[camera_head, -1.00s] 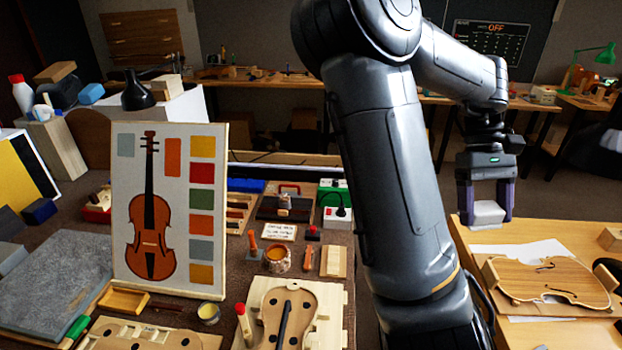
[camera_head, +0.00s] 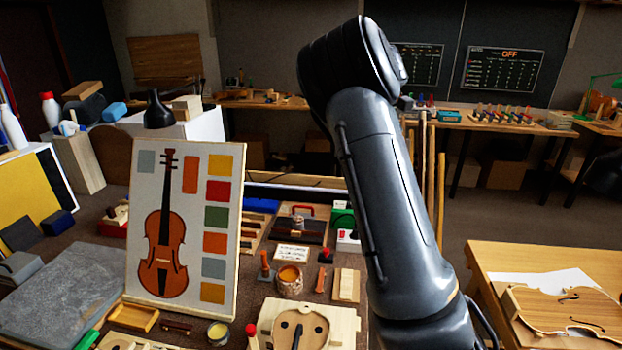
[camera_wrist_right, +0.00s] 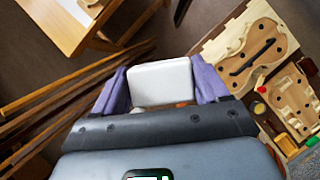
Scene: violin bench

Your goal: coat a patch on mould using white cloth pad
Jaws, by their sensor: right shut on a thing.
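My right gripper (camera_wrist_right: 163,80) is shut on the white cloth pad (camera_wrist_right: 160,90), a pale block between its two purple fingers in the right wrist view. The pad hangs over the dark floor, apart from any surface. In the head view my right arm rises in the middle, and its gripper and the pad do not show. The mould (camera_head: 318,325), a violin-shaped wooden form with dark slots, lies at the bottom of the head view. It also shows at the upper right of the right wrist view (camera_wrist_right: 262,35). My left gripper is not in view.
A pot of amber liquid (camera_head: 290,281) stands behind the mould, and a small cup (camera_head: 218,334) is to its left. A violin picture board (camera_head: 143,220) stands on the left. A wooden table (camera_head: 500,262) holds a violin plate (camera_head: 570,312) on the right.

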